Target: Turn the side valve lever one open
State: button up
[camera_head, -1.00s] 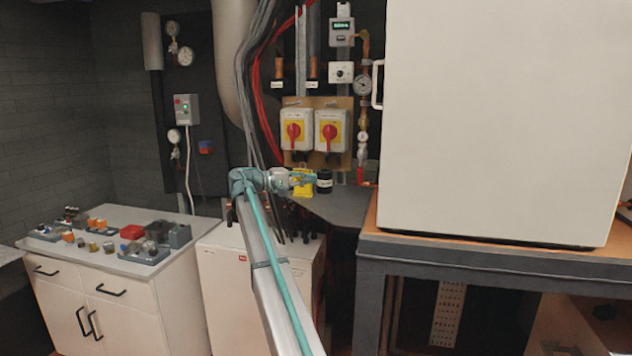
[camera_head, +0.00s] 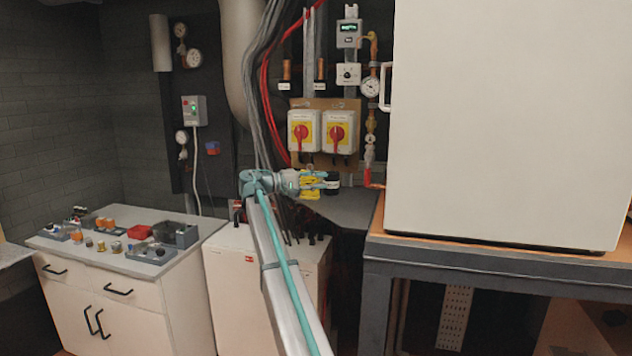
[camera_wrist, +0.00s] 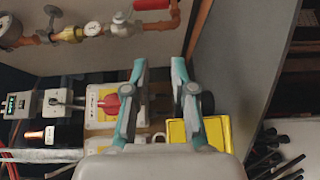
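A vertical copper and red pipe run with valve fittings (camera_head: 371,140) stands on the back wall, left of the big white cabinet. In the wrist view it lies sideways across the top, with a grey valve body (camera_wrist: 122,24) and a small grey handle (camera_wrist: 52,12). I cannot tell which part is side valve lever one. My gripper (camera_head: 326,180) is in front of the wall, below the red switches and left of the pipe's lower end. In the wrist view my gripper (camera_wrist: 159,66) has its two teal and grey fingers apart with nothing between them, short of the pipe.
Two red-and-yellow switches (camera_head: 303,131) sit on a wall board. A yellow object (camera_head: 310,193) and a black cylinder (camera_head: 331,184) are by my gripper. The white cabinet (camera_head: 505,120) blocks the right. A white counter (camera_head: 130,260) with small parts stands left.

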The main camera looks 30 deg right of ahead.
jog(key=s+a+p, duration=0.3)
jog(key=s+a, duration=1.1)
jog(key=s, duration=0.3)
jog(key=shift+s, duration=0.15)
dwell(0.6)
